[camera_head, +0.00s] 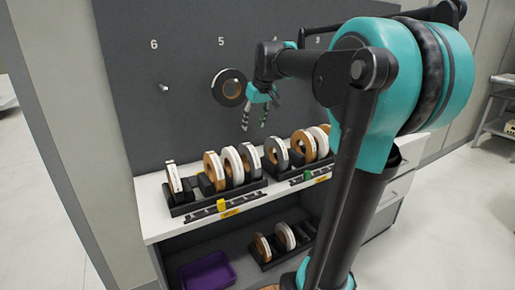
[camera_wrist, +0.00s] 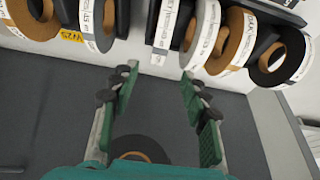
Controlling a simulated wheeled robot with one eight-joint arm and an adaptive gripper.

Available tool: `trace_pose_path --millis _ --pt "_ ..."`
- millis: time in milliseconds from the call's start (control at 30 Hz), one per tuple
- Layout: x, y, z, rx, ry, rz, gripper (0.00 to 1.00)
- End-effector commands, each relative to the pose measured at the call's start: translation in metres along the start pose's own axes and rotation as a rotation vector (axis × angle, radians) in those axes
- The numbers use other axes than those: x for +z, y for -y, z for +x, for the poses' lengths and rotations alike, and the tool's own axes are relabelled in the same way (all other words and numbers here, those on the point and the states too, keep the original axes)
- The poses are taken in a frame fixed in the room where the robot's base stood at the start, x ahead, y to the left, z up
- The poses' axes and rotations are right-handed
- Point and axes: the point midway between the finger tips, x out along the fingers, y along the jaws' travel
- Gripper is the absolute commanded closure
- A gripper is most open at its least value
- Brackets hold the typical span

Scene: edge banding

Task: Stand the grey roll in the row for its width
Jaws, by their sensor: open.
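A dark grey roll (camera_head: 229,88) with a brown core and a white label hangs flat against the dark wall panel, below the number 5. My gripper (camera_head: 254,122) is open and empty, right of this roll, with its fingers pointing down above the racks. In the wrist view the open fingers (camera_wrist: 158,90) have nothing between their tips. A dark roll with a brown core (camera_wrist: 140,148) shows partly behind the gripper's base; I cannot tell surely whether it is the hanging one. Other grey rolls stand in the left rack (camera_head: 249,161) and right rack (camera_head: 276,154).
The left rack (camera_head: 190,207) and right rack stand on the white counter (camera_head: 150,222), with brown and white rolls and yellow labels (camera_head: 231,212) in front. A bare peg (camera_head: 163,87) is below number 6. The lower shelf holds more rolls (camera_head: 284,236) and a purple bin (camera_head: 207,272).

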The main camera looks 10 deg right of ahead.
Motion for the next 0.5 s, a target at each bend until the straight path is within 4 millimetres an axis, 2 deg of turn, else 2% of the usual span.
trace_pose_path --millis 167,267,367,467,500 --pt "0.007 0.001 0.004 0.002 0.001 0.006 0.54" --pt "0.03 0.003 0.023 0.011 0.004 0.028 0.54" --pt "0.073 0.009 0.055 0.026 0.009 0.069 0.54" --pt "0.132 0.017 0.091 0.045 0.013 0.121 0.54" --pt "0.157 0.021 0.105 0.053 0.015 0.141 0.54"
